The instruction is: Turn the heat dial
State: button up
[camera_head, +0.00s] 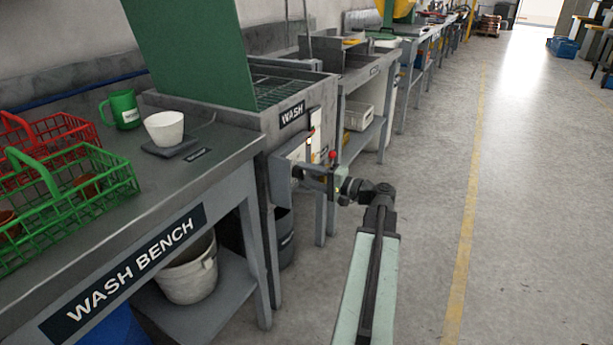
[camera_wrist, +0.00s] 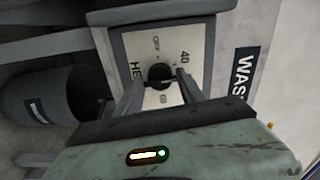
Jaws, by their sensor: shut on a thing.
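The heat dial (camera_wrist: 159,73) is a dark round knob on a pale panel (camera_wrist: 135,42) in the wrist view. The panel appears turned sideways there, with OFF, 40, 60 and part of the word HEAT readable. My gripper (camera_wrist: 160,84) has one finger on each side of the dial and is shut on it. In the head view my gripper (camera_head: 312,174) reaches left to the front of the grey wash unit (camera_head: 262,128). The dial is hidden behind the gripper there, and its pointer setting cannot be told.
The wash bench (camera_head: 200,190) stands at left with a green basket (camera_head: 75,190), a red basket (camera_head: 60,125), a green mug (camera_head: 122,108) and a white cup (camera_head: 165,128). A dark bin (camera_wrist: 62,95) sits below the dial. The floor (camera_head: 540,220) at right is clear.

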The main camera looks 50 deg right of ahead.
jog(key=m, duration=0.7)
dwell(0.6)
jog(key=o, duration=1.4)
jog(key=shift+c, duration=0.2)
jog(key=v, duration=0.8)
jog(key=shift+w, duration=0.1)
